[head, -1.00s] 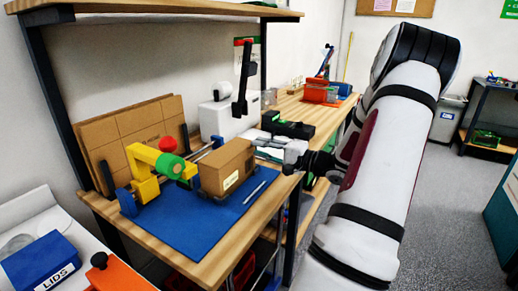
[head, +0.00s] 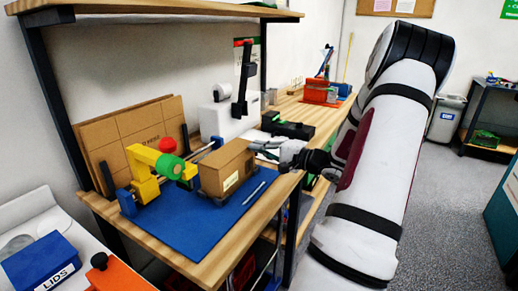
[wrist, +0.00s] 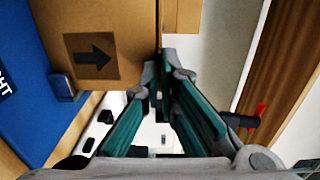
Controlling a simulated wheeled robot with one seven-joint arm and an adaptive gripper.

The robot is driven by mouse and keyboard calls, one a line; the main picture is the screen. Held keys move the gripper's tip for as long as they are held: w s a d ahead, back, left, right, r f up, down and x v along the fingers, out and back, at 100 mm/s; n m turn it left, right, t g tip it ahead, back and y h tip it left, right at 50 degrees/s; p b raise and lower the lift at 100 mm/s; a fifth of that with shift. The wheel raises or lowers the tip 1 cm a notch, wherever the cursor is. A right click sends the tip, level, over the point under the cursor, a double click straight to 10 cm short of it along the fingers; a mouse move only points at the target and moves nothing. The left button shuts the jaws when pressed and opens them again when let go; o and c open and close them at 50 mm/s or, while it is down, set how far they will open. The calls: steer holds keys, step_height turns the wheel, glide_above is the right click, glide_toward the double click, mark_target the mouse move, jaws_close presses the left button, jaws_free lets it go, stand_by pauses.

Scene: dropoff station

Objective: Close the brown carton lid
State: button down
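The brown carton (head: 224,172) stands on the blue mat (head: 200,228) on the wooden bench, and its top looks covered from the head view. In the wrist view the carton wall (wrist: 125,55) with a dark arrow label fills the upper left. A narrow brown strip (wrist: 183,16), perhaps part of the lid, hangs beside it across a thin dark gap. My gripper (head: 256,147) is at the carton's right side, its fingertips close to the upper edge. In the wrist view its fingers (wrist: 163,72) converge and look shut, with nothing clearly held. Whether they touch the carton is unclear.
A yellow and green device (head: 152,172) with a red knob stands left of the carton. Flat cardboard (head: 128,132) leans behind it. A white pen-like item (head: 254,193) lies on the mat. A black case (head: 288,128) is beyond my gripper. A blue LIDS bin (head: 42,265) is at lower left.

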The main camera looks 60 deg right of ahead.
steer(key=r+g+p, duration=0.1)
steer(key=r+g, duration=0.1)
steer(key=w+r+g+p, duration=0.1)
steer(key=r+g+p, duration=0.1)
steer(key=w+r+g+p, duration=0.1)
steer(key=r+g+p, duration=0.1)
steer(key=shift+a+g+h, duration=0.1)
steer(key=shift+g+h, duration=0.2)
steer(key=shift+w+r, duration=0.35)
stand_by(1.3)
